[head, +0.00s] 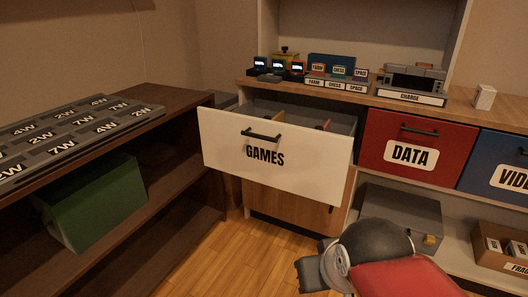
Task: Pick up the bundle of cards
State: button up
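I cannot pick out a bundle of cards with certainty. A small upright whitish block (484,97) stands on the wooden counter at the right; it is too small to tell whether it is cards. The white GAMES drawer (222,142) is pulled open, and its inside shows only partly behind the front panel, with a red and a yellow edge in it. My gripper (308,273) is low in the picture, in front of and below the drawer, away from the counter. Its fingers are seen too poorly to tell their opening, and I see nothing held.
The counter (455,88) also bears small coloured cartridges and a grey CHARGE dock (410,97). A red DATA drawer (387,150) and a blue drawer (490,146) are shut. A dark shelf (190,118) at left holds a labelled grey panel and a green box (95,205). Wooden floor is clear between.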

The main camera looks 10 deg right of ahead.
aim_at(483, 100)
jog(key=z, duration=1.55)
